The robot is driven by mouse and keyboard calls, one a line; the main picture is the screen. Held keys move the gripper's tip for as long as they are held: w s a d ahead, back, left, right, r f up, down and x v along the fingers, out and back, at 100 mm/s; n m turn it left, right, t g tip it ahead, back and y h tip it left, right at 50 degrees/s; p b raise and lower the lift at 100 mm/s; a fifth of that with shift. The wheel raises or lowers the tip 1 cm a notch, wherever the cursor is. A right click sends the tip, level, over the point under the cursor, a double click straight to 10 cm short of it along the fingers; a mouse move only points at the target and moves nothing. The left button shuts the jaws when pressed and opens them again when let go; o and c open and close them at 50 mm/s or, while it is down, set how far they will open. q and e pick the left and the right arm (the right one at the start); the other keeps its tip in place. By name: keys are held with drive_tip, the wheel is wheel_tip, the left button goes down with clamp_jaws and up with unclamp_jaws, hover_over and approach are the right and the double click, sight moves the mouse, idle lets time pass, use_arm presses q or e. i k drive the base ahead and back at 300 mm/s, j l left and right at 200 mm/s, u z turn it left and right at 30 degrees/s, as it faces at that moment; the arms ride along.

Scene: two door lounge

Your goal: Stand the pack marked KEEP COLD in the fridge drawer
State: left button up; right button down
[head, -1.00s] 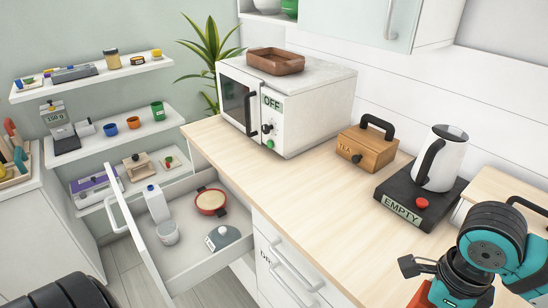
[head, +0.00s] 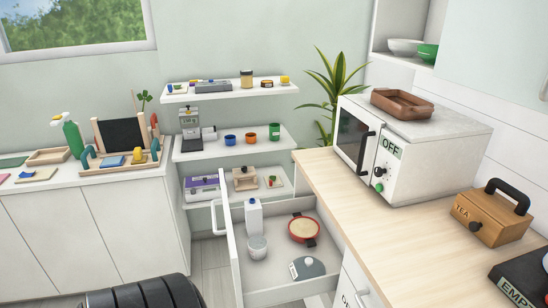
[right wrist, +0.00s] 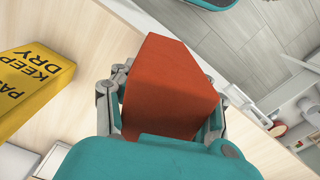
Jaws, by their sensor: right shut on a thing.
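My right gripper (right wrist: 165,100) is shut on a plain orange-red pack (right wrist: 168,80) in the right wrist view. No marking shows on the visible faces of this pack. A yellow pack (right wrist: 32,88) reading KEEP DRY lies or stands on the wooden counter beside it. In the head view a white drawer (head: 235,262) is pulled open below the counter. It holds a white carton (head: 254,218), a pale round tub (head: 257,248), a red pan (head: 303,230) and a grey domed thing with a label (head: 308,267). No KEEP COLD marking is readable.
The white microwave marked OFF (head: 412,150) and a wooden TEA box (head: 490,215) stand on the wooden counter (head: 350,208). Wall shelves (head: 235,150) hold small items behind the drawer. The counter in front of the microwave has clear room.

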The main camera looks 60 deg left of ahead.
sight(263, 285)
drive_tip(key=k+j+u, duration=0.1)
drive_tip(key=u, duration=1.75)
drive_tip(key=i+j+u, duration=0.15)
drive_tip(key=j, duration=0.25)
drive_tip(key=j+u, duration=0.2)
drive_tip(key=j, duration=0.25)
drive_tip(key=i, duration=0.05)
